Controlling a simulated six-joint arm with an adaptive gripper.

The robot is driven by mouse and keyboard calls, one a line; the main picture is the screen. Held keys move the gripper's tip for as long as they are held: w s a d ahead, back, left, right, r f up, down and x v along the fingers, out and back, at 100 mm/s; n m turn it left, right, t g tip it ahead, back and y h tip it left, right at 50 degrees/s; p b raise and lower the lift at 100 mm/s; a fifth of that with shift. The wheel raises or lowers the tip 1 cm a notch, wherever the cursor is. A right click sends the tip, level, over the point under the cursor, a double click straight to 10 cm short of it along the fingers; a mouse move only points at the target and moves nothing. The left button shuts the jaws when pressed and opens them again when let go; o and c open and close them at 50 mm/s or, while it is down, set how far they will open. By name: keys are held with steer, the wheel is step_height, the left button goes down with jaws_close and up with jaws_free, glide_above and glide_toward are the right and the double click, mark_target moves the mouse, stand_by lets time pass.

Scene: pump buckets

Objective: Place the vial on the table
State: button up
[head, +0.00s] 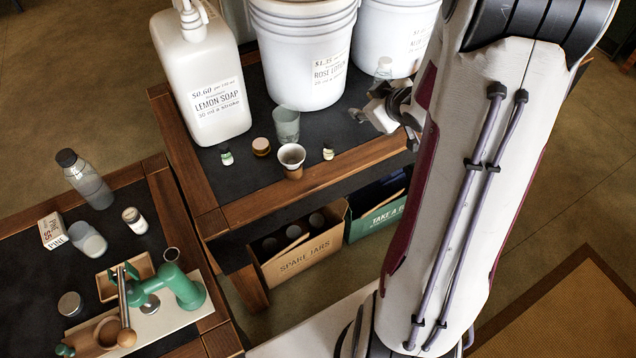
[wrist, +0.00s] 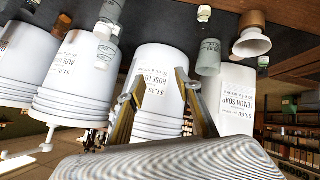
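Two small vials stand on the dark table top (head: 345,130). One with a green label (head: 226,155) is at the left. A pale one (head: 328,152) is near the front edge, right of a funnel-like cup (head: 291,155); it also shows at the top of the wrist view (wrist: 204,12). I cannot tell which vial the task means. My gripper (head: 366,113) is above the table's right part, right of the pale vial and apart from it. In the wrist view its fingers (wrist: 159,78) are spread, with nothing between them and a bucket behind.
A lemon soap bottle (head: 205,90) and a rosi lotion bucket (head: 300,55) stand behind. The lower left table holds a green press (head: 180,288).

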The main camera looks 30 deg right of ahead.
steer(key=s+a+r+m+g+h, duration=0.1)
steer(key=s+a+r, duration=0.2)
steer(key=a+r, duration=0.25)
steer(key=s+a+r+m+g+h, duration=0.1)
steer(key=s+a+r+m, duration=0.1)
steer(key=s+a+r, duration=0.35)
steer(key=s+a+r+g+y, duration=0.1)
steer(key=s+a+r+y, duration=0.1)
steer(key=s+a, duration=0.5)
steer(key=s+a+r+g+y, duration=0.1)
steer(key=s+a, duration=0.7)
steer(key=shift+r+m+y, duration=0.3)
steer(key=shift+r+y, duration=0.05)
steer(key=shift+y, duration=0.05)
